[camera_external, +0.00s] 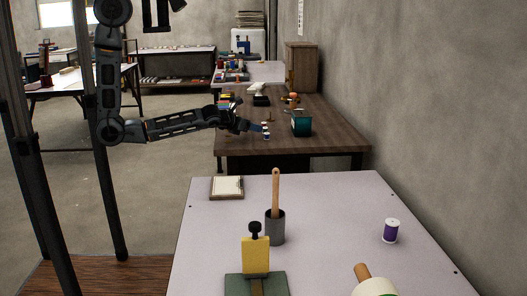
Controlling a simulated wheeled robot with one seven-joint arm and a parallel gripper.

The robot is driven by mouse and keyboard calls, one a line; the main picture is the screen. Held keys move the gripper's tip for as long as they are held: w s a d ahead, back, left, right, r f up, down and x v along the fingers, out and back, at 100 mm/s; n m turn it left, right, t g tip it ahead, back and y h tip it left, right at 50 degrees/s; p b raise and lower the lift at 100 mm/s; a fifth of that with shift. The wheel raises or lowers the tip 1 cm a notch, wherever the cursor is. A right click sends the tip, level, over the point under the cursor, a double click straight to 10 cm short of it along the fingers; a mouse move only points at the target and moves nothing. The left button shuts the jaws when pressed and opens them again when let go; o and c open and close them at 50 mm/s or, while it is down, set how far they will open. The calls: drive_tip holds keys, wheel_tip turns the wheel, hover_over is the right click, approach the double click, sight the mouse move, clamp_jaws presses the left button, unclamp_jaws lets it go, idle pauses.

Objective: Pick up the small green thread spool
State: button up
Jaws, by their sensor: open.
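My gripper (250,127) is at the end of my outstretched arm, low over the left part of the brown wooden table (335,143). It is small in this view and its fingers are hard to make out. Just right of it stand small spool-like things (266,131) in white and blue tones. I cannot tell whether the gripper touches them. I cannot make out a small green thread spool for certain; it may be too small here or hidden by the gripper and arm.
A wooden cabinet (302,66) stands behind, by the wall. Small coloured items (227,101) lie behind my wrist.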

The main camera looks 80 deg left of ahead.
sight(262, 134)
drive_tip(key=x, duration=0.6)
drive_tip(key=shift+w+r, duration=0.1)
drive_tip(key=shift+r, duration=0.2)
clamp_jaws()
